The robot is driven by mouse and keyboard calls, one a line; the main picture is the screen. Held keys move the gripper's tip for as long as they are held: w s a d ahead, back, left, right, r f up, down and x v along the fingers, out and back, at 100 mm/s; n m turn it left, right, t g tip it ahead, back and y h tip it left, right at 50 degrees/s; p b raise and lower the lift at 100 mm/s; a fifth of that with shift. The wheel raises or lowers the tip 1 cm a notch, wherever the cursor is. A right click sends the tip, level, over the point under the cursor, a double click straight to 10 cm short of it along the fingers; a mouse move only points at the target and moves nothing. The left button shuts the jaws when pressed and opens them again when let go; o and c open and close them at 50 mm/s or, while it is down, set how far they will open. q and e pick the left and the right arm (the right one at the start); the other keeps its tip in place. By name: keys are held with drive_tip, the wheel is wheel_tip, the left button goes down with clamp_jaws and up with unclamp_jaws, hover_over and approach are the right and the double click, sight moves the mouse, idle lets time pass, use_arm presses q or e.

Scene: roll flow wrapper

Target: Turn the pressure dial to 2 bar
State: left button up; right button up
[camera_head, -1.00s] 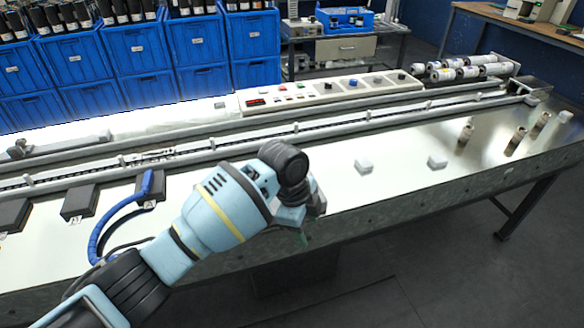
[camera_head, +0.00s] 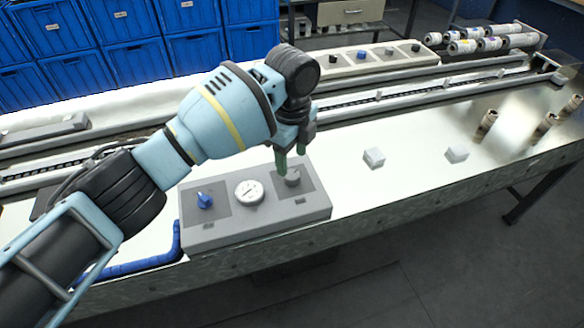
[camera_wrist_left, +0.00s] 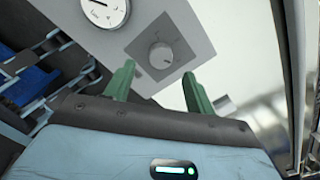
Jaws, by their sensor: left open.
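A grey control box (camera_head: 215,233) sits near the front edge of the white bench. On its top are a blue knob (camera_head: 205,200), a round white gauge (camera_head: 248,193) and a grey pressure dial (camera_head: 293,176) on a darker plate at the right end. The dial (camera_wrist_left: 160,55) and part of the gauge (camera_wrist_left: 103,10) also show in the left wrist view. My left gripper (camera_head: 291,162) is open above the dial. In the left wrist view its two green fingers (camera_wrist_left: 159,70) stand on either side of the dial, apart from it. The gauge reading is too small to tell. My right gripper is out of view.
A blue hose (camera_head: 130,265) runs along the box's left side. A conveyor rail (camera_head: 400,97) and a knob panel (camera_head: 375,58) are behind. Bench between is clear.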

sight(292, 175)
use_arm(q)
wheel_tip(292, 175, down, 5)
drive_tip(key=shift+f, duration=0.1)
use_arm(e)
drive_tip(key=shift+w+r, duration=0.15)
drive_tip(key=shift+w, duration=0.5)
use_arm(q)
drive_tip(key=c, duration=1)
drive_tip(key=shift+r+n+p, duration=0.35)
drive_tip(key=shift+n+p, duration=0.6)
drive_tip(key=shift+n, duration=0.35)
drive_tip(key=shift+d+n+p, duration=0.1)
drive_tip(key=shift+n+p, duration=0.4)
drive_tip(key=shift+n, duration=0.4)
drive_tip(key=n+p, duration=0.1)
drive_tip(key=n, duration=0.2)
drive_tip(key=shift+f+n, duration=0.1)
drive_tip(key=shift+n, duration=0.2)
drive_tip(key=shift+n+p, duration=0.55)
drive_tip(key=shift+n, duration=1.25)
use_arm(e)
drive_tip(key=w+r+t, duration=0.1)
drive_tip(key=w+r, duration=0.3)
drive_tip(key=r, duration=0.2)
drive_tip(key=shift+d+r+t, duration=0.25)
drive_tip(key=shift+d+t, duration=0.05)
use_arm(q)
drive_tip(key=shift+f, duration=0.1)
